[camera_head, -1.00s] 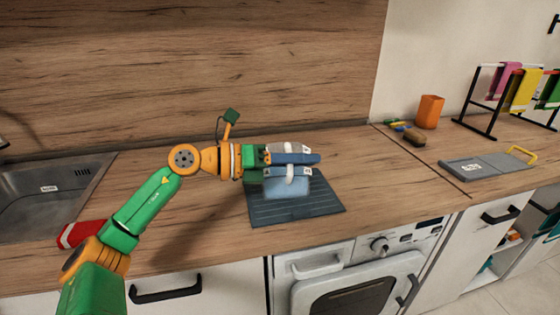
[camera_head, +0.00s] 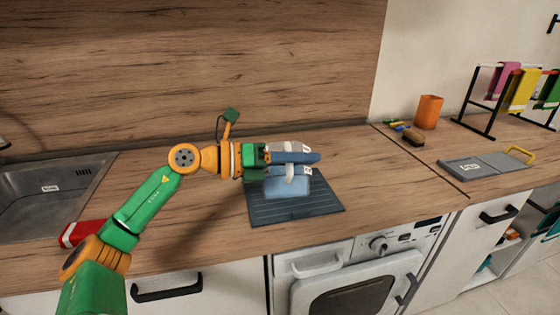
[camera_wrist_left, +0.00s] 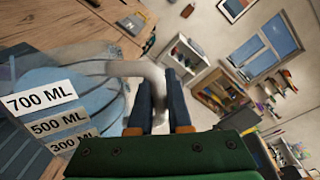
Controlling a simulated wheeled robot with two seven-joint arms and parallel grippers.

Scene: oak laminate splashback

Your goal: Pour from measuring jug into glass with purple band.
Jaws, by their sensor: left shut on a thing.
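The measuring jug (camera_head: 288,185) is a bluish see-through vessel above the dark ribbed mat (camera_head: 322,207). In the left wrist view the jug (camera_wrist_left: 88,82) fills the left side, with white 700, 500 and 300 ML labels and a pale handle. My left gripper (camera_head: 305,165) is shut on the jug's handle, and its dark blue fingers (camera_wrist_left: 161,105) reach over the handle in the wrist view. The gripper hides part of the jug, and I cannot tell how far it tilts. I see no glass with a purple band in any view. My right gripper is out of view.
A sink (camera_head: 48,195) lies at the left, near a red item (camera_head: 80,234). To the right are an orange cup (camera_head: 429,111), a sponge (camera_head: 413,137), a grey board (camera_head: 487,164) and a cloth rack (camera_head: 483,119).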

